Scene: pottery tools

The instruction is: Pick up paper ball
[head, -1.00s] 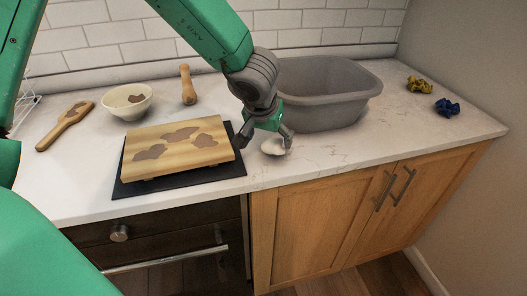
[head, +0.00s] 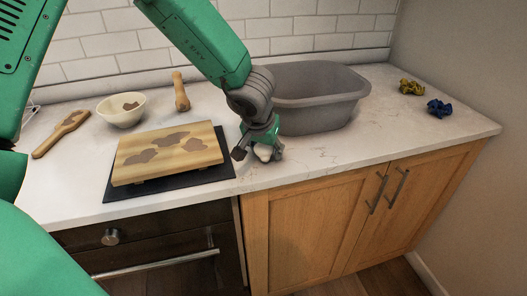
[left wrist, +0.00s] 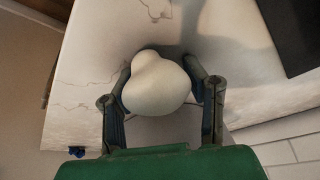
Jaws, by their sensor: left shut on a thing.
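My left gripper (head: 259,154) is shut on a smooth whitish lump (head: 263,152) low over the counter, between the board and the grey tub. In the left wrist view the lump (left wrist: 158,84) is rounded, with a smaller bulge at one end, between the two fingers (left wrist: 160,95). I cannot tell whether it is paper or whether it still touches the counter. A crumpled yellow ball (head: 411,88) and a crumpled blue ball (head: 442,108), both paper-like, lie at the far right. The blue one also shows in the left wrist view (left wrist: 77,152). My right gripper is not in view.
A stained wooden board (head: 150,170) lies on a black mat (head: 120,193) left of the gripper. The grey tub (head: 310,115) stands right behind it. A bowl (head: 115,113), a wooden paddle (head: 62,134) and a wooden tool (head: 181,95) are behind. The counter's right front (head: 385,140) is clear.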

